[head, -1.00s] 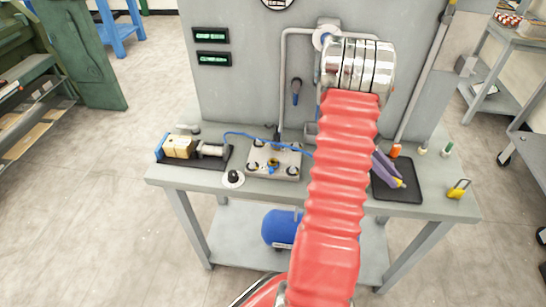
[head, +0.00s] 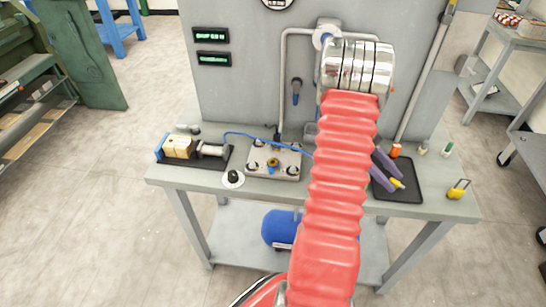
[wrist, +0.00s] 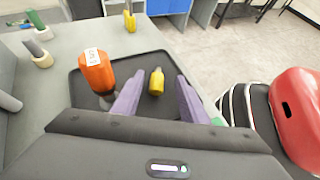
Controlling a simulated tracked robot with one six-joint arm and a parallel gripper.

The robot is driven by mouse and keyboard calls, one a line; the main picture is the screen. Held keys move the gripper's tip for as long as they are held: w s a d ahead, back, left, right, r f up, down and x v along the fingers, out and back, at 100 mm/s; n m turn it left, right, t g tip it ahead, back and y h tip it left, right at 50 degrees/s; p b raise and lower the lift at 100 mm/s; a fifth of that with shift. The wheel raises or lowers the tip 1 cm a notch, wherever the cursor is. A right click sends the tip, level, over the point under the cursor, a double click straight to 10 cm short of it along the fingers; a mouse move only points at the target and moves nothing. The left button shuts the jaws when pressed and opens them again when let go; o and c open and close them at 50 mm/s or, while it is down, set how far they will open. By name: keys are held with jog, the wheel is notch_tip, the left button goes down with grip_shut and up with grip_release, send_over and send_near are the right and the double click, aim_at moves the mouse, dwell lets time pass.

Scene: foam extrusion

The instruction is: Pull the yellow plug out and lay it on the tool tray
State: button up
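The yellow plug (wrist: 156,82) rests on the black tool tray (wrist: 125,66) in the wrist view. It also shows on the tray (head: 410,190) in the head view as a small yellow piece (head: 398,184). My gripper (wrist: 156,90) has purple fingers, which stand apart on either side of the plug with a visible gap. It is open, low over the tray. In the head view my gripper (head: 394,179) is partly hidden behind my red arm.
An orange capped piece (wrist: 97,72) stands close beside the left finger. A yellow padlock-like piece (head: 457,190) is right of the tray. A metal block (head: 290,168) with knobs and a blue cable (head: 255,135) lies left of my arm.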

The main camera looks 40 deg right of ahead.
notch_tip(320, 180, up, 10)
dwell(0.7)
dwell(0.5)
jog(key=w+a+r+t+h, duration=0.1)
jog(key=w+a+r+t, duration=0.25)
jog(key=w+a, duration=0.6)
jog(key=w+a+r+t+h, duration=0.1)
jog(key=w+a+r+t, duration=0.35)
jog(key=a, duration=0.75)
jog(key=w+a+r+t+y, duration=0.1)
jog(key=a+t, duration=0.3)
jog(key=a, duration=1)
jog(key=w+a+m+t+y, duration=0.1)
jog(key=a+t, duration=0.4)
jog(key=a, duration=0.9)
jog(key=shift+w+a+r+m+y, duration=0.25)
jog(key=shift+w+r+m+y, duration=0.1)
jog(key=shift+w+y, duration=0.55)
jog(key=shift+w, duration=0.1)
jog(key=shift+c, duration=0.4)
